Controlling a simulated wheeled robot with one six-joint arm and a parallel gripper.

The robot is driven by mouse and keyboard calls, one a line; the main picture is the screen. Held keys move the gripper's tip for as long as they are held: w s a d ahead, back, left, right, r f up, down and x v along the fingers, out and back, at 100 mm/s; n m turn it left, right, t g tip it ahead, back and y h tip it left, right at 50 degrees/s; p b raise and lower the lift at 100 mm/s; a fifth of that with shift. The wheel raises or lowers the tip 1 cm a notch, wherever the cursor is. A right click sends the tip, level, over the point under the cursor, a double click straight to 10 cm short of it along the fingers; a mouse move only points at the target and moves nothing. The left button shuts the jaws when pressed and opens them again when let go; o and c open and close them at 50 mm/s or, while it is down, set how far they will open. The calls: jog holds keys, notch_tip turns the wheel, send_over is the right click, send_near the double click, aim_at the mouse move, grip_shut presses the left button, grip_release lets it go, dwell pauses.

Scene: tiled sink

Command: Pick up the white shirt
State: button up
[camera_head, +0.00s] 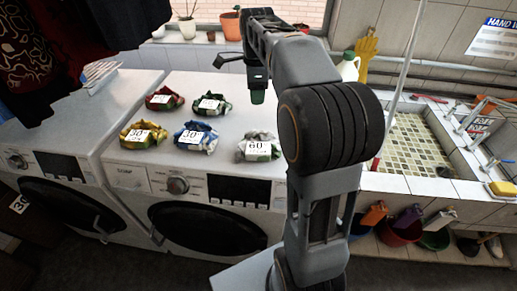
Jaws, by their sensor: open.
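A crumpled whitish-grey cloth (246,146) lies on the right washing machine's top, near its front right edge. It looks like the white shirt; a white label reading 60 with a green band covers part of it. My gripper (238,79) is open and empty. It hangs over the back right part of the machine top, behind the whitish cloth and apart from it. My arm rises just right of the cloth.
Labelled red (160,98), dark green (211,104), yellow-green (143,135) and blue (197,137) cloths lie on the right washing machine (120,158). A tiled sink (410,147) is at right. Potted plants (187,28) stand on the back ledge.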

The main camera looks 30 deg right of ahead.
jog(key=m, duration=0.1)
send_over(259, 129)
notch_tip(259, 129, down, 8)
jog(key=shift+a+r, duration=0.1)
jog(key=shift+w+f+p, duration=0.1)
jog(key=shift+f+p, duration=0.45)
jog(key=shift+f, duration=2.6)
jog(key=shift+f, duration=0.2)
grip_shut()
